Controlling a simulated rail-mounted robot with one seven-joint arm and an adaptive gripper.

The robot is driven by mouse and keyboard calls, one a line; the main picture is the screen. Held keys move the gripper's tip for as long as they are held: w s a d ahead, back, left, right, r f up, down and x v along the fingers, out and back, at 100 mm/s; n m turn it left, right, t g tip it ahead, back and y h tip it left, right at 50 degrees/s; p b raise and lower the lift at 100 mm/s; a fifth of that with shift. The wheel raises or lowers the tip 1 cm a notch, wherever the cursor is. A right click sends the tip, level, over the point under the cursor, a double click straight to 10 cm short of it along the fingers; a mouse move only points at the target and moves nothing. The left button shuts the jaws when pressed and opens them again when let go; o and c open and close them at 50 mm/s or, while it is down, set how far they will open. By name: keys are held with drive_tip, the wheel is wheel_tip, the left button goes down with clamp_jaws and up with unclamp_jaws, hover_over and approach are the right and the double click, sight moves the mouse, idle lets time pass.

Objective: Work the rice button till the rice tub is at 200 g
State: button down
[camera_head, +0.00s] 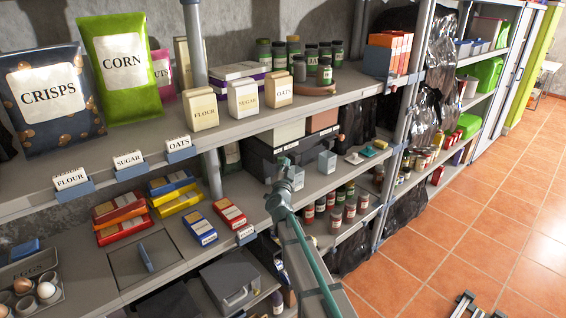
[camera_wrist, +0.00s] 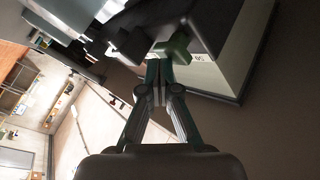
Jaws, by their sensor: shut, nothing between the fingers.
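My gripper (camera_wrist: 158,70) is shut and empty in the wrist view. Its fingertips are close below a green button-like block (camera_wrist: 175,48) on a dark housing (camera_wrist: 205,20); I cannot tell whether they touch it. A pale panel (camera_wrist: 232,62) beside the block carries small dark marks, too small to read surely. In the head view my gripper (camera_head: 284,166) is at the front of a dark unit (camera_head: 262,152) on the middle shelf.
The upper shelf (camera_head: 340,98) above the unit holds flour (camera_head: 201,107), sugar (camera_head: 243,98) and oats (camera_head: 279,89) packs. Several jars (camera_head: 337,215) stand on the lower shelf. Coloured packets (camera_head: 120,215) lie to the left. The tiled floor (camera_head: 470,200) at right is mostly free.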

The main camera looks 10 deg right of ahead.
drive_tip(key=shift+w+a, duration=0.15)
drive_tip(key=shift+w, duration=0.15)
drive_tip(key=shift+s, duration=0.2)
idle(0.4)
drive_tip(key=shift+s+d, duration=0.55)
drive_tip(key=shift+s, duration=0.2)
drive_tip(key=s+d, duration=0.1)
drive_tip(key=s, duration=0.2)
drive_tip(key=s+d+b, duration=0.1)
drive_tip(key=shift+s+d, duration=0.15)
drive_tip(key=shift+d, duration=0.2)
drive_tip(key=shift+f, duration=0.1)
idle(0.5)
